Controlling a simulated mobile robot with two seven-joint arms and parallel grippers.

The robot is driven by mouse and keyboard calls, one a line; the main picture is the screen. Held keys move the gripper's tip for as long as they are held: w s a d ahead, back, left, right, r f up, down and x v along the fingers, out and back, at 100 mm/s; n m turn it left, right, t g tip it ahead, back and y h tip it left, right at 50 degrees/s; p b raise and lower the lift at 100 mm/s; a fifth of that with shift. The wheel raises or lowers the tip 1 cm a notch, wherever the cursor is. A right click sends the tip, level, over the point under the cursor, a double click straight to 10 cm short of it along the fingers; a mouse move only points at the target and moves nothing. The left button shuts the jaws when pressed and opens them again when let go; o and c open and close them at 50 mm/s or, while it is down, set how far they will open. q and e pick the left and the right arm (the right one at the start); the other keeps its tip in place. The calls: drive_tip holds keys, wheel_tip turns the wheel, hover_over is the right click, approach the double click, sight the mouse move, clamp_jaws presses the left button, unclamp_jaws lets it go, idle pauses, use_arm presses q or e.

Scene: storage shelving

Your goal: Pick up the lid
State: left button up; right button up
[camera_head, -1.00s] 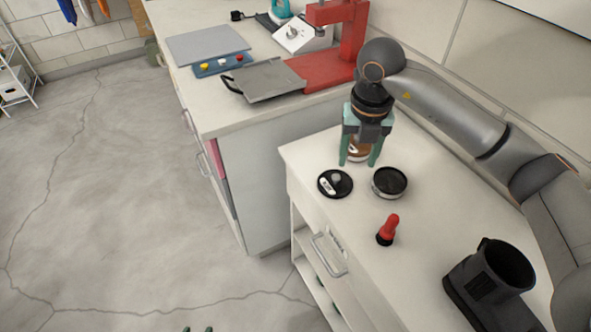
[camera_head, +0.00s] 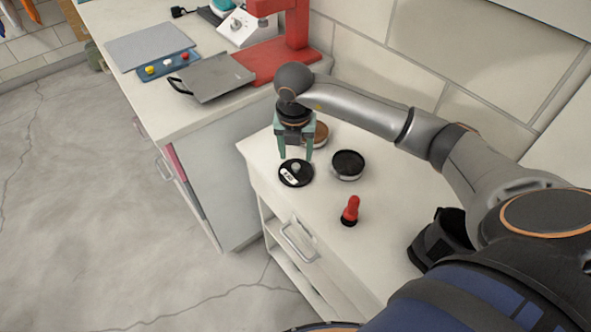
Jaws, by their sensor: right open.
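The lid (camera_head: 296,174) is a flat black disc with a small grey knob and a white label. It lies on the white cabinet top near its left edge. My right gripper (camera_head: 295,158) points down over the lid, with its green fingers apart and nothing visible between them. The fingertips appear just above or beside the knob; I cannot tell whether they touch the lid. My left gripper is out of view.
A round container with brown contents (camera_head: 319,135) stands behind the gripper. A black-topped round tin (camera_head: 347,164) stands right of the lid, a red-handled tool (camera_head: 350,210) in front, and a black holder (camera_head: 440,240) further right. A higher counter (camera_head: 190,115) adjoins behind.

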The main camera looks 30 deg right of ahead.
sight(296, 166)
drive_tip(key=f, duration=0.5)
drive_tip(key=shift+w+d, duration=0.3)
drive_tip(key=shift+w, duration=0.1)
clamp_jaws()
